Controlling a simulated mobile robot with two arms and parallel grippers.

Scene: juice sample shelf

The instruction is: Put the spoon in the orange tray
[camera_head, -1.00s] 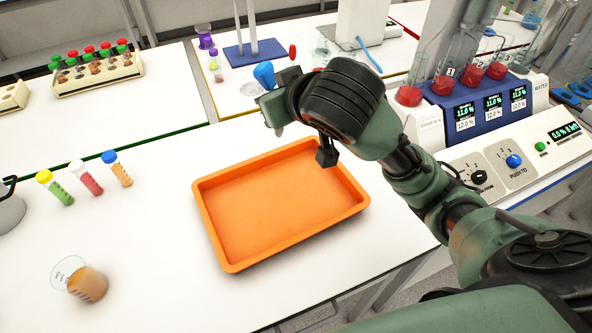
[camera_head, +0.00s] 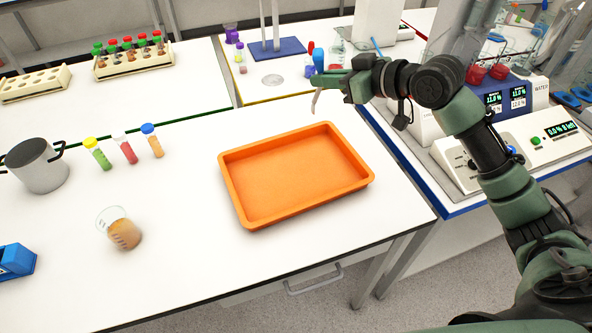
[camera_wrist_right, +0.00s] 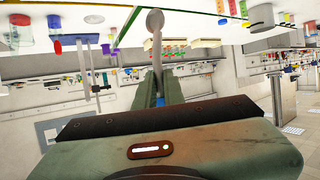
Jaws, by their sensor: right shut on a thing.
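The orange tray (camera_head: 236,203) lies empty on the white table, in the middle of the head view. My right gripper (camera_head: 318,82) is beyond the tray's far edge, raised above the table, with its fingers pointing left. It is shut on a pale spoon (camera_head: 315,102), which hangs down from the fingertips in the head view. In the right wrist view the spoon (camera_wrist_right: 156,22) sticks out past the green fingers (camera_wrist_right: 158,90), its bowl at the far end. My left gripper is not in view.
A beaker of brown liquid (camera_head: 124,234), a metal pot (camera_head: 38,166) and several capped tubes (camera_head: 125,148) stand left of the tray. A blue block (camera_head: 16,261) is at the left edge. The water device (camera_head: 520,145) stands at the right.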

